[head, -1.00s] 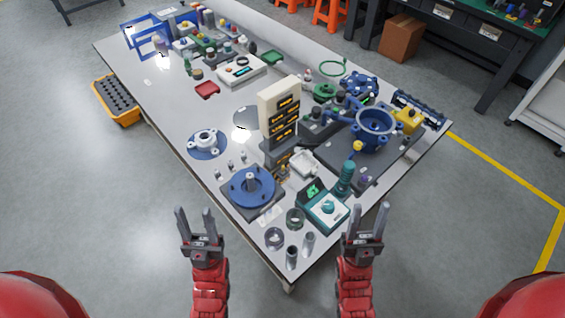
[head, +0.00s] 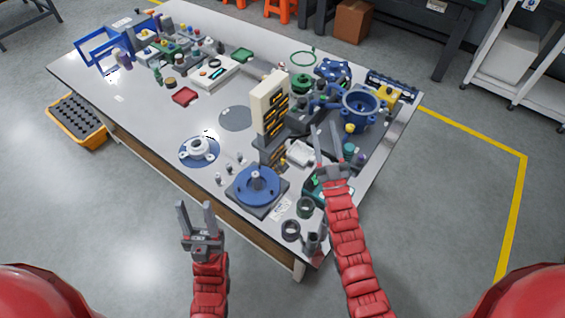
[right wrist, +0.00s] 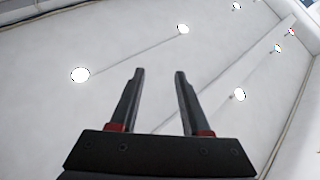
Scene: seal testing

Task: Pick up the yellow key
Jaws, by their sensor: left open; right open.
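No clear key shape can be made out. A small yellow round piece (head: 350,128) shows below the blue ring-shaped fixture (head: 361,107) on the right part of the table, and a larger yellow block (head: 388,94) stands behind that fixture. My right gripper (head: 324,128) is open and empty, in front of the dark plate and left of the small yellow piece in the picture. In the right wrist view its open fingers (right wrist: 160,72) point at the ceiling and its lights. My left gripper (head: 195,205) is open and empty, off the table's near left edge.
A tall cream panel unit (head: 269,102) stands left of my right gripper. A blue disc fixture (head: 256,186) and dark rings (head: 291,230) sit near the front corner. The white table (head: 140,117) has bare surface at left.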

